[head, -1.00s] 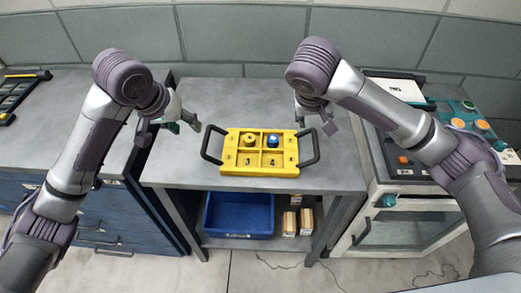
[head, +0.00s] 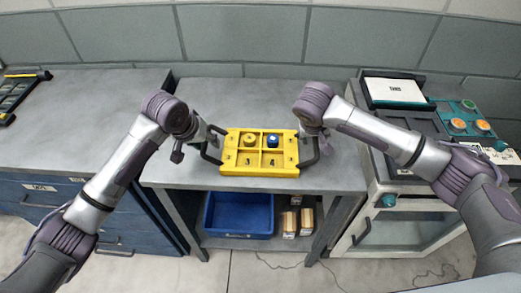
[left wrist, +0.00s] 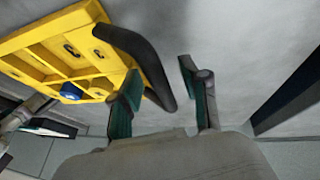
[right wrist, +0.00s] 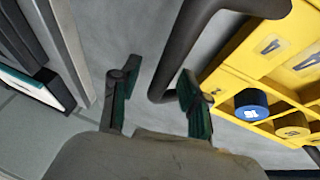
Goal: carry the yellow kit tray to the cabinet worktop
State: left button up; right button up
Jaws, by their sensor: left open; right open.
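The yellow kit tray (head: 232,169) lies flat on the grey middle bench (head: 180,172). It has numbered compartments and a dark loop handle at each side. A yellow round part (head: 250,139) and a blue round part (head: 272,141) sit in its far compartments. My left gripper (left wrist: 158,66) is open, with the left handle (left wrist: 150,62) showing between its fingers in the left wrist view. My right gripper (right wrist: 158,68) is open, with the right handle (right wrist: 176,52) between its fingers in the right wrist view. Contact cannot be told. The cabinet worktop (head: 80,125) is at left, above blue drawers.
A blue bin (head: 238,216) and small boxes (head: 298,218) stand on the bench's lower shelf. A black rack (head: 18,92) lies at the far left of the worktop, which is otherwise clear. A machine with buttons (head: 462,125) stands to the right.

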pick_arm(q)
jog(key=shift+c, duration=0.4)
pick_arm(e)
jog(key=shift+c, duration=0.3)
pick_arm(q)
grip_shut()
pick_arm(e)
grip_shut()
pick_arm(q)
jog(key=shift+r, duration=0.2)
pick_arm(e)
jog(key=shift+r, duration=0.25)
